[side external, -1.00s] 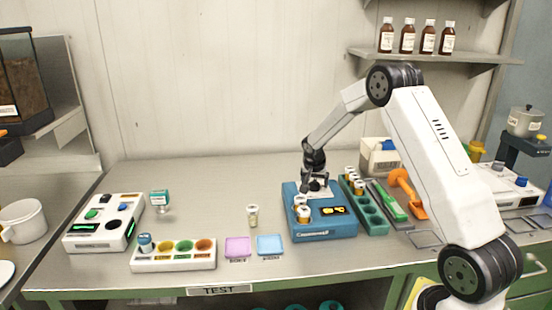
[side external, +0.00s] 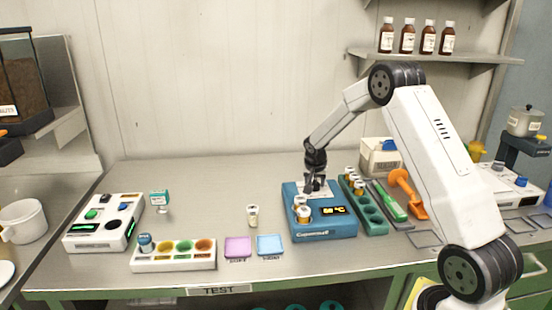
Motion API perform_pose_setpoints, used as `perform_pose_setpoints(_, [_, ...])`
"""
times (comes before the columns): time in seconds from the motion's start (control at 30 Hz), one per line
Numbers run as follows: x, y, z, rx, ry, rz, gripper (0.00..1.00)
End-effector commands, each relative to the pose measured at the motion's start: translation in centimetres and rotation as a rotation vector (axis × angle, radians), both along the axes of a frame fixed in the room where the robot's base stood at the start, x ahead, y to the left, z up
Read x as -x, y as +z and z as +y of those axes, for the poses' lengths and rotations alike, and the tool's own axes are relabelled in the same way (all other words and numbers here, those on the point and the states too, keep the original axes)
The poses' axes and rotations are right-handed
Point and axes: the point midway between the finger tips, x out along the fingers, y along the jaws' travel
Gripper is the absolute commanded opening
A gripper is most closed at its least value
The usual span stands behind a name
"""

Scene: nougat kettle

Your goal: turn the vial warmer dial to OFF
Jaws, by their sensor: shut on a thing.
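The blue vial warmer (side external: 324,228) stands on the bench right of centre. Its small dark display (side external: 333,211) shows yellow characters that look like a temperature reading in °C. White-capped vials (side external: 303,212) stand in its left part. My gripper (side external: 315,189) points down at the back of the warmer's top and is shut on the dial there. The dial itself is hidden by the fingers, so its pointer and any OFF mark cannot be read.
A teal rack (side external: 373,220) with several vials stands close to the warmer's right, beside a green tool (side external: 391,205) and an orange tool (side external: 402,182). A lone vial (side external: 252,215) and pink (side external: 237,246) and blue (side external: 270,244) trays are to the left.

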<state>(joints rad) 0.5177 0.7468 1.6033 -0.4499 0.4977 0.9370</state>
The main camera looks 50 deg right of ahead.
Motion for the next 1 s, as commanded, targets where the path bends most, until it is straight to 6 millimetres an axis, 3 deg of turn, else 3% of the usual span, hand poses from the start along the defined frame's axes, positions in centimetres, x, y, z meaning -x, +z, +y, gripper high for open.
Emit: perform_pose_setpoints(1.0, [0.07, -0.06, 0.09, -0.004, 0.505, 0.001, 0.00])
